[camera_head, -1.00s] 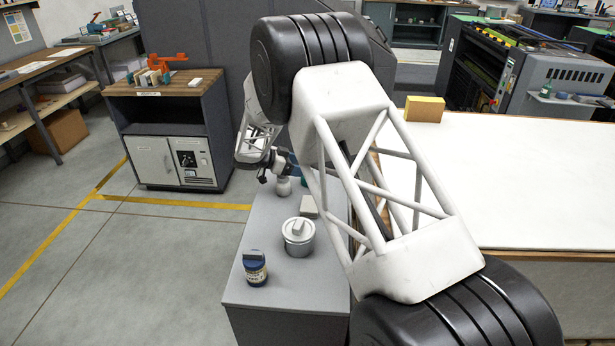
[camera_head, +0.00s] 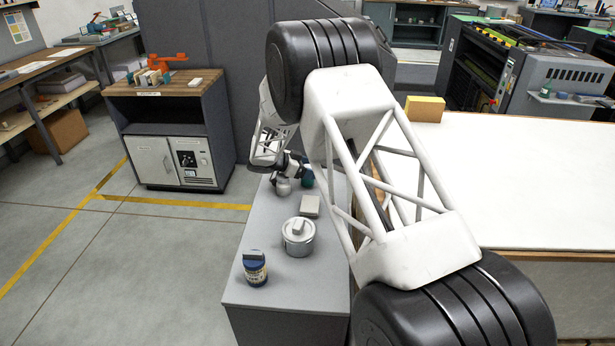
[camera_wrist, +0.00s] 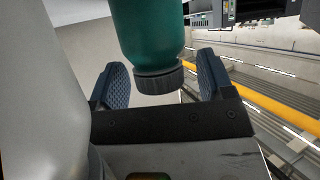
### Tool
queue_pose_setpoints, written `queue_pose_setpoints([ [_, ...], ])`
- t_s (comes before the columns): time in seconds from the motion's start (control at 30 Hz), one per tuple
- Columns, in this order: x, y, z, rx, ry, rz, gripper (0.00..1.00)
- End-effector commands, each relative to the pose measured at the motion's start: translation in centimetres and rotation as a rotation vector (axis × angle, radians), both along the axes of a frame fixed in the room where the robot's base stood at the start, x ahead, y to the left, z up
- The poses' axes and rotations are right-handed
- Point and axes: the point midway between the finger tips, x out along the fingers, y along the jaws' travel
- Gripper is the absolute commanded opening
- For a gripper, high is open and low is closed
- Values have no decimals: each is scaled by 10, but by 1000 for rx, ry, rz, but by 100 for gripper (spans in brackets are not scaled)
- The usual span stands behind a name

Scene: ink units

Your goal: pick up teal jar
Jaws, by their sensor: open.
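The teal jar (camera_head: 307,178) stands near the far end of the grey cabinet top, partly hidden by my arm in the head view. In the wrist view the teal jar (camera_wrist: 150,30) shows large, with its dark ribbed cap between the fingertips. My gripper (camera_wrist: 164,78) is open, with one blue padded finger on each side of the cap. A gap shows at each side, and I cannot tell whether any part touches. In the head view my gripper (camera_head: 293,168) is small and beside the jar.
A pale grey jar (camera_head: 283,187) stands just left of the teal jar; a large grey surface (camera_wrist: 35,90) fills the wrist view's left. Nearer are a small beige box (camera_head: 310,205), a silver lidded pot (camera_head: 298,240) and a blue-lidded jar (camera_head: 255,268). The grey cabinet top (camera_head: 280,285) is clear in front.

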Motion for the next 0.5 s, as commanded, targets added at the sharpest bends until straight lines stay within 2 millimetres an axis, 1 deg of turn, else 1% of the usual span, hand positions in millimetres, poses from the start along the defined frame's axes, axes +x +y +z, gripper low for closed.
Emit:
queue_pose_setpoints([
  [0.17,0,0,0,0,0,0,74],
  [0.27,0,0,0,0,0,0,60],
  [0.5,0,0,0,0,0,0,24],
])
